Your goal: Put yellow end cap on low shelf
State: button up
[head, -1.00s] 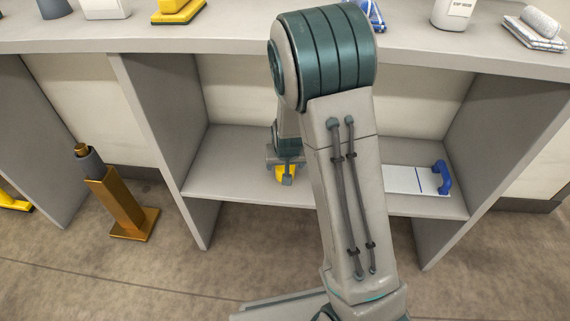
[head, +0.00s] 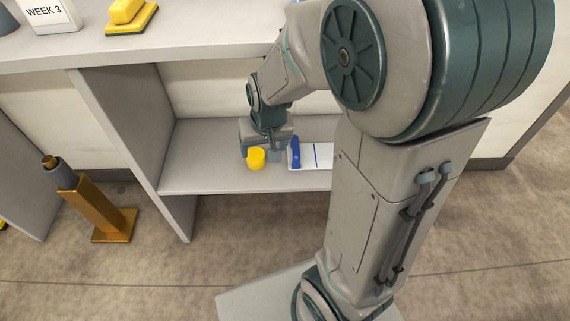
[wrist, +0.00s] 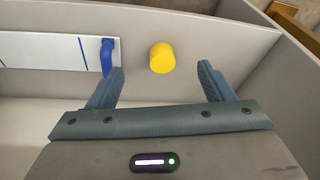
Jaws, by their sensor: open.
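The yellow end cap (head: 256,158) stands on the low shelf (head: 215,172) inside the grey bench, near the shelf's front. In the wrist view the cap (wrist: 162,58) lies beyond my fingertips, between their lines and apart from both. My gripper (wrist: 160,78) is open and empty. In the head view my gripper (head: 262,152) is low over the shelf, just behind and beside the cap, and its fingers are partly hidden.
A white board with a blue handle (head: 296,153) lies on the shelf just right of the cap. The shelf's left part is clear up to the side panel (head: 130,125). A brass post (head: 104,208) stands on the floor left. A yellow block (head: 127,14) sits on the counter.

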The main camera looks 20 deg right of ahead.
jog(key=s+r+g, duration=0.1)
jog(key=s+r, duration=0.1)
jog(key=s, duration=0.4)
jog(key=s+d+r+n, duration=0.1)
jog(key=s+r, duration=0.2)
jog(key=s, duration=0.4)
jog(key=shift+d+r+g, duration=0.25)
jog(key=shift+r+g, duration=0.05)
jog(key=shift+g, duration=0.1)
jog(key=shift+w, duration=0.1)
